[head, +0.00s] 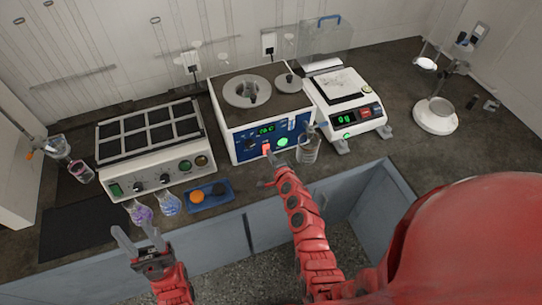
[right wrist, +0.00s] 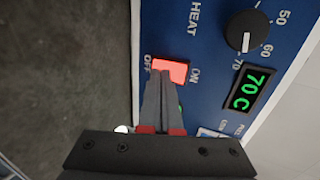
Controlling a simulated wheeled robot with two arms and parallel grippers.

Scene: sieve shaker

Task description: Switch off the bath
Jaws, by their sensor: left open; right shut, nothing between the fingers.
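The bath (head: 228,119) is a white box with a ringed lid and a blue front panel. Its panel fills much of the right wrist view (right wrist: 212,32), with a black knob (right wrist: 246,31), a green display (right wrist: 251,89) reading 70 C, and a lit red rocker switch (right wrist: 171,70) between the words OFF and ON. My right gripper (head: 267,168) is shut and empty; its fingertips (right wrist: 160,73) are in front of the switch and overlap it. I cannot tell whether they touch it. My left gripper (head: 137,240) is open and empty, in front of the bench at the left.
A balance (head: 347,110) is right of the bath, a multi-plate heater (head: 150,147) left. Flasks (head: 169,204) and a blue tray (head: 222,203) sit near the bench's front edge.

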